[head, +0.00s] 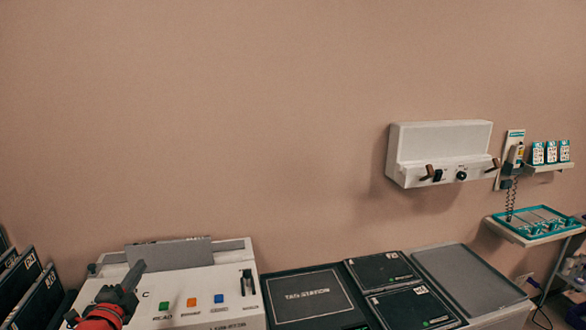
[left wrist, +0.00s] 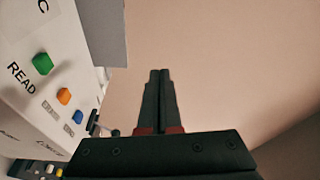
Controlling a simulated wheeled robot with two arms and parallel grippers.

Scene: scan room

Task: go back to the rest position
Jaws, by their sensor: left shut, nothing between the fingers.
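My left gripper (head: 133,274) shows at the lower left of the head view, in front of the white tag station machine (head: 235,287). In the left wrist view its two dark fingers (left wrist: 158,75) are pressed together with nothing between them. They point past the machine towards the bare wall. The machine also shows at the left of the left wrist view (left wrist: 25,82), with a green button (left wrist: 42,64), an orange button (left wrist: 64,96) and a blue button (left wrist: 79,117). My right gripper is in neither view.
Dark upright folders (head: 38,290) stand at the far left. A black tag station mat (head: 345,318) and a grey tray (head: 470,280) lie to the right. A white wall unit (head: 440,150), a handheld scanner (head: 514,155) and a teal tray (head: 500,218) are further right. The wall above is clear.

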